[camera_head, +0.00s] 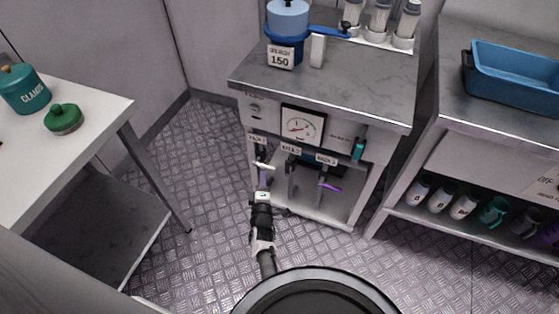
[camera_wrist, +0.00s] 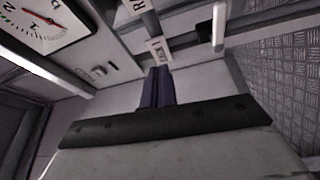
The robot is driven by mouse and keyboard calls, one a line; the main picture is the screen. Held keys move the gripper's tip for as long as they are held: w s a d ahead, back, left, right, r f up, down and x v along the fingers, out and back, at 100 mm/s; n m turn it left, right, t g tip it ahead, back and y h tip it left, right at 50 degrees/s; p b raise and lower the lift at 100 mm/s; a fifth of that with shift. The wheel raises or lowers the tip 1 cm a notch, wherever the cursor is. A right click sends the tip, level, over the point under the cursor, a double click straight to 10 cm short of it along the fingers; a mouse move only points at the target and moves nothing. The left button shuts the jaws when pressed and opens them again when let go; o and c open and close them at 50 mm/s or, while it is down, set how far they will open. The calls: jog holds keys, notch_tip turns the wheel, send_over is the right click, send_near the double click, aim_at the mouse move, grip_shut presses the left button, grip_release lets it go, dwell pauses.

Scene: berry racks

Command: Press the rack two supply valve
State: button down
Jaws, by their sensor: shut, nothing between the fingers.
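Three small labelled valve fittings hang under the front of the middle cabinet in the head view. The middle label (camera_head: 290,149) appears to read rack 2, with a grey fitting (camera_head: 291,178) below it. My gripper (camera_head: 263,172) is in front of the left label (camera_head: 256,140), left of the middle fitting. In the wrist view my gripper's dark blue fingers (camera_wrist: 158,72) are together and empty. They point at a small pale label (camera_wrist: 158,48) whose text I cannot read. I cannot tell whether they touch anything.
A dial gauge (camera_head: 302,126) is on the cabinet front. The right fitting has a purple handle (camera_head: 330,187). A blue pot (camera_head: 287,30) stands on top. A white table (camera_head: 95,105) is left, and a counter with a blue tray (camera_head: 515,90) is right.

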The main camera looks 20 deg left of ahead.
aim_at(289, 166)
jog(key=shift+n+h, duration=0.3)
jog(key=shift+h, duration=0.3)
jog(key=f, duration=0.1)
jog(key=d+f, duration=0.1)
jog(key=f, duration=0.1)
jog(key=d+f, duration=0.1)
jog(key=shift+s+d+f, duration=0.2)
jog(key=shift+d, duration=0.05)
jog(key=shift+w, duration=0.1)
jog(key=b+x, duration=0.3)
jog(key=x, duration=0.7)
jog(key=shift+d+f, duration=0.1)
jog(key=shift+d, duration=1.8)
